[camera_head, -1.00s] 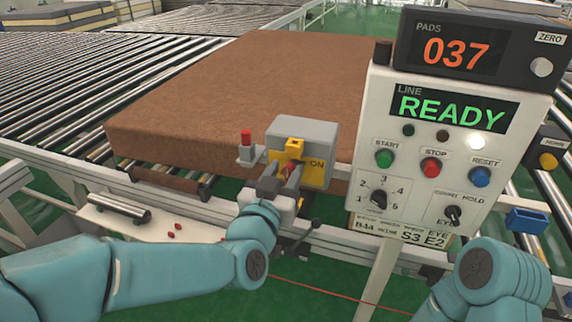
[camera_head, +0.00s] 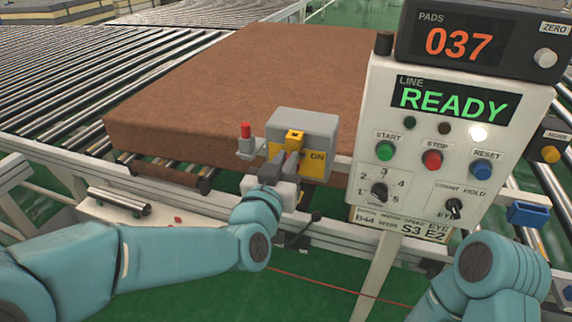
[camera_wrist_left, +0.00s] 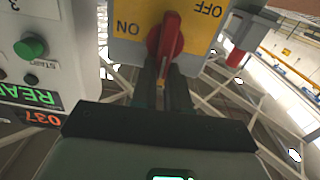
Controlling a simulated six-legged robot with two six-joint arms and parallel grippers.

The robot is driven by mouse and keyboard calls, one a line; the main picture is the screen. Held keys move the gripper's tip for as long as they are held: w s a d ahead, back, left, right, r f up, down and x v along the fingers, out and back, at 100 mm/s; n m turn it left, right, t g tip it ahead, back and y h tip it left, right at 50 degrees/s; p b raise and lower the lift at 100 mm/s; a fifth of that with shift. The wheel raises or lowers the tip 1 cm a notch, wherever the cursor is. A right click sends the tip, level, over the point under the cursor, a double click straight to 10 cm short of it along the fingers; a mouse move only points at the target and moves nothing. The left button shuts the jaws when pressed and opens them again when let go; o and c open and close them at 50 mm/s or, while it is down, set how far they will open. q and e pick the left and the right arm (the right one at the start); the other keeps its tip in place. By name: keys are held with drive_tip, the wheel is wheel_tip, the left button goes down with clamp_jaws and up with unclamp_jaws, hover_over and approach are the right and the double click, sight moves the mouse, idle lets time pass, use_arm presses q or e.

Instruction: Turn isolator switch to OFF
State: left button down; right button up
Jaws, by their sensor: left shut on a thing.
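The isolator switch is a grey box (camera_head: 322,124) with a yellow plate (camera_head: 316,167) in the head view. The word ON shows right of my gripper there. In the left wrist view, the yellow plate (camera_wrist_left: 200,42) carries ON at left and OFF at top right, both upside down. The red handle (camera_wrist_left: 168,35) stands nearly upright in that view, leaning slightly right. My left gripper (camera_head: 286,160) is shut on the handle and hides it in the head view. Its dark fingers (camera_wrist_left: 164,75) flank the handle in the wrist view. My right gripper is out of view.
The control panel (camera_head: 400,145) stands right of the switch, with lit READY text and several buttons and knobs. A red-topped post (camera_head: 246,140) stands close to the switch's left. A brown mattress (camera_head: 215,90) lies on rollers behind.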

use_arm(q)
drive_tip(key=shift+w+a+f+n+b, duration=0.15)
drive_tip(key=shift+a+f+n+b, duration=0.3)
drive_tip(key=shift+n+b, duration=2.55)
drive_tip(key=shift+w+a+f+n+b, duration=0.1)
drive_tip(key=shift+a+f+n+b, duration=0.4)
drive_tip(key=shift+n+b, duration=2.5)
drive_tip(key=shift+w+a+f+n+b, duration=0.15)
drive_tip(key=shift+a+f+n+b, duration=0.3)
drive_tip(key=shift+n+b, duration=2.5)
drive_tip(key=shift+d+f+b, duration=0.1)
drive_tip(key=shift+d+b, duration=0.1)
drive_tip(key=shift+b, duration=0.15)
drive_tip(key=c, duration=1.1)
unclamp_jaws()
drive_tip(key=shift+w, duration=0.1)
